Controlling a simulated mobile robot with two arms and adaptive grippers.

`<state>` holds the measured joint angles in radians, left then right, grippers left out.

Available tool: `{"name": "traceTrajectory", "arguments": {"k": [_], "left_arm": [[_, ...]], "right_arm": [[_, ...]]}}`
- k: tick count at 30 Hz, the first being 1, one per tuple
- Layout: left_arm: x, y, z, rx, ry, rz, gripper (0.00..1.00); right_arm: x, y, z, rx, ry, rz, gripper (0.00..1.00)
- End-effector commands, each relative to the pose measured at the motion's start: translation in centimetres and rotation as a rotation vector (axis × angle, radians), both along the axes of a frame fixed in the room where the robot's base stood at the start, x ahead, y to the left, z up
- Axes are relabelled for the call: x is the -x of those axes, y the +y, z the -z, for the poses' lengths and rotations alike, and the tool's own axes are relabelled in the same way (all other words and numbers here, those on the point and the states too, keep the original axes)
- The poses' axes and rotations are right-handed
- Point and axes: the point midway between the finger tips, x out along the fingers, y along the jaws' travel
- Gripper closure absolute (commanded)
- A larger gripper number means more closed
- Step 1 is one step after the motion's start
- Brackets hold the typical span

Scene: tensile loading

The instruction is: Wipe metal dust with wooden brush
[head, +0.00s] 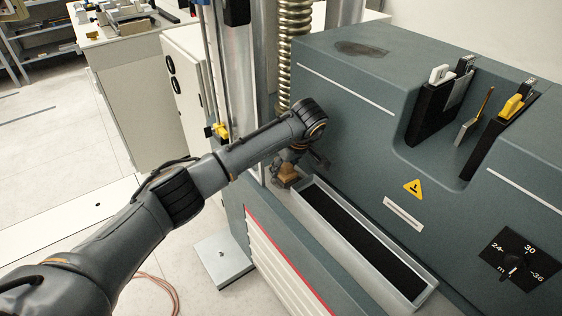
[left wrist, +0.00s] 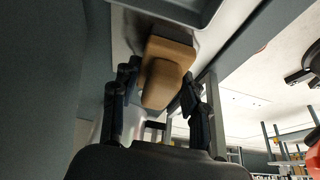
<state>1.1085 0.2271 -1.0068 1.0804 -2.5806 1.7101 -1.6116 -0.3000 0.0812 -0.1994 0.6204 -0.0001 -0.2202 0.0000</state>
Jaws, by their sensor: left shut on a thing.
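The wooden brush (head: 288,173) is a tan block at the far left end of the long tray in the head view. It also shows in the left wrist view (left wrist: 167,72), between the two dark fingers. My left gripper (head: 301,160) is shut on it, just above or at the tray's end; contact with the tray cannot be told. A dark smudge (head: 360,49), perhaps the metal dust, lies on top of the grey-green machine (head: 345,85).
The pale-rimmed tray (head: 432,290) with a black bed runs along the machine's front. Tools stand in slots (head: 432,115) at the right, above a dial (head: 512,262). The machine's top is mostly clear.

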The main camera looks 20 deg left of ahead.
Motion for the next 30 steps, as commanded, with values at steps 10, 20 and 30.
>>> {"name": "traceTrajectory", "arguments": {"k": [10, 20, 30], "left_arm": [[1.8, -2.3, 0.1, 0.000, 0.000, 0.002, 0.80], [2.8, -3.7, 0.2, 0.002, 0.003, 0.005, 0.80], [4.3, -5.5, 0.5, 0.002, 0.004, 0.003, 0.80]], "right_arm": [[0.0, 0.0, -1.0, 0.000, 0.000, 0.000, 1.00], [0.0, 0.0, -1.5, 0.000, 0.000, 0.000, 1.00], [0.0, 0.0, -1.8, 0.000, 0.000, -0.001, 1.00]]}}
